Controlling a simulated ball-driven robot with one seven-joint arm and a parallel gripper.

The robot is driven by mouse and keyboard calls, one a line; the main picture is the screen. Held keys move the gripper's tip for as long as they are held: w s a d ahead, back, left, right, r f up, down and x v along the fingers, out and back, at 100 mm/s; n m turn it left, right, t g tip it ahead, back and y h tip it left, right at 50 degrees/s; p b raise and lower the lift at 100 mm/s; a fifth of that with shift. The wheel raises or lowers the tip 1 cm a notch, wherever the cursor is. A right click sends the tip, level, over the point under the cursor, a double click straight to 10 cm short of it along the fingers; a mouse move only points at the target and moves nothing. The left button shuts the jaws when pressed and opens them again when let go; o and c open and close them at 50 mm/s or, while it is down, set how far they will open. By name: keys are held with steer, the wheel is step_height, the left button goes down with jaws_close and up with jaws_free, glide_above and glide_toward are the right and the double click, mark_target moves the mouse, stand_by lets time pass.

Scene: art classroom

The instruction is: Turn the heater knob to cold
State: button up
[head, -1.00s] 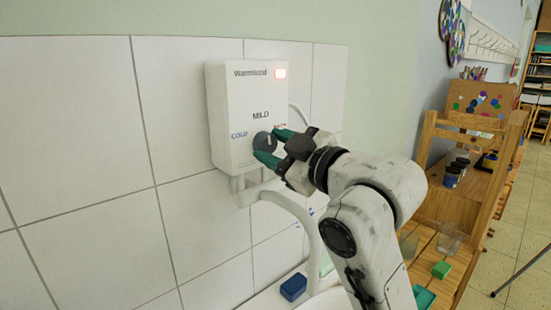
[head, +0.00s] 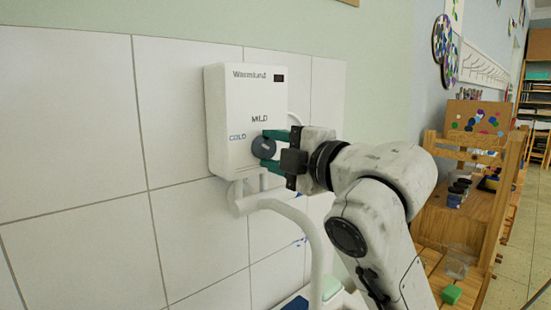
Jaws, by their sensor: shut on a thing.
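The white heater box (head: 226,115) hangs on the tiled wall and is labelled COLD at left and MILD at top. The label to the right of the knob is hidden behind my gripper. The dark round knob (head: 262,147) is on the lower front of the box. My gripper (head: 273,150) reaches in from the right, shut on the knob, one green finger above it and one below. I cannot tell clearly where the knob's mark points. The small display (head: 279,78) at the top right of the box is dark.
A white pipe (head: 306,228) curves down below the heater. A blue block (head: 296,303) lies at the bottom edge near a sink. A wooden shelf (head: 455,215) with jars stands at right. The tiled wall left of the heater is clear.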

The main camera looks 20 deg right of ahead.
steer(key=shift+f+n, duration=0.15)
steer(key=shift+n, duration=0.25)
steer(key=o, duration=1.1)
steer(key=shift+c, duration=0.2)
steer(key=shift+s, duration=0.1)
steer(key=b+v, duration=0.1)
steer(key=v, duration=0.9)
steer(key=shift+s+b, duration=0.25)
steer(key=shift+b, duration=0.05)
steer(key=shift+d, duration=0.1)
